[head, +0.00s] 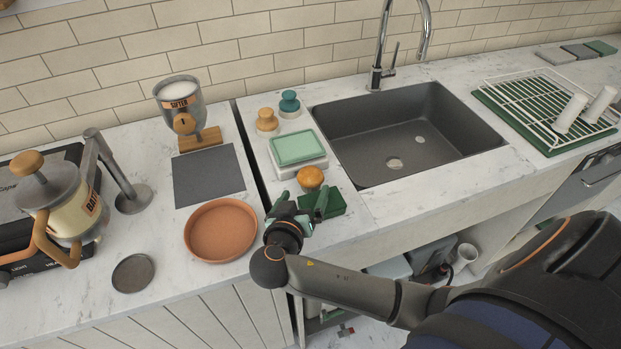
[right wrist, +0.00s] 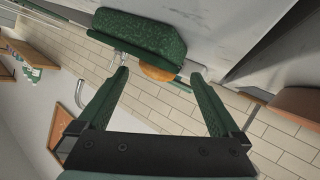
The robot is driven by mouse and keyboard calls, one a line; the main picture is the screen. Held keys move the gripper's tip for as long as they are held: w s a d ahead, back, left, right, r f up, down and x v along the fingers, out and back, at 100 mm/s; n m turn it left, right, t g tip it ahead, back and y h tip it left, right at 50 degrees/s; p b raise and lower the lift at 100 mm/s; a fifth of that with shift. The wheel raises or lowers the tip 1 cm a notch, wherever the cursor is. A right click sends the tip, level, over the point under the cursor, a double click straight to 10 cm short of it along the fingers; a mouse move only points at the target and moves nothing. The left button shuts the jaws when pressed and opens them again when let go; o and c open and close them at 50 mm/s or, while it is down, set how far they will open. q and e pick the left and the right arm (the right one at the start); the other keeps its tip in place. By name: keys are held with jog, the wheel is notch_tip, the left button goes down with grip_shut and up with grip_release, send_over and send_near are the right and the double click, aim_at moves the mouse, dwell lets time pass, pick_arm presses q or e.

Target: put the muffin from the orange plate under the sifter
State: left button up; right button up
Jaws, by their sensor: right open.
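The orange plate (head: 220,230) lies empty on the left counter; part of an orange shape, likely the plate, shows at the right edge of the right wrist view. The sifter (head: 181,103) stands at the back on a wooden base, with a dark grey mat (head: 208,176) in front. The golden-brown muffin (head: 310,177) is on the right counter, off the plate, just beyond my right gripper (head: 303,200). In the right wrist view the muffin (right wrist: 157,74) is partly hidden by a green block and lies beyond the gap of the open, empty fingers (right wrist: 160,78). My left gripper is not in view.
The green block (right wrist: 140,35) is close by the right fingers. A light green box (head: 298,148), two knobbed objects and the sink (head: 408,135) lie beyond. A dark gap (head: 255,160) splits the counters. A batter dispenser (head: 62,205) stands left.

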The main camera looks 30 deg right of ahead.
aim_at(308, 183)
jog(key=x, duration=0.5)
jog(key=shift+r, duration=0.3)
jog(key=c, duration=1.5)
jog(key=shift+w+r, duration=0.15)
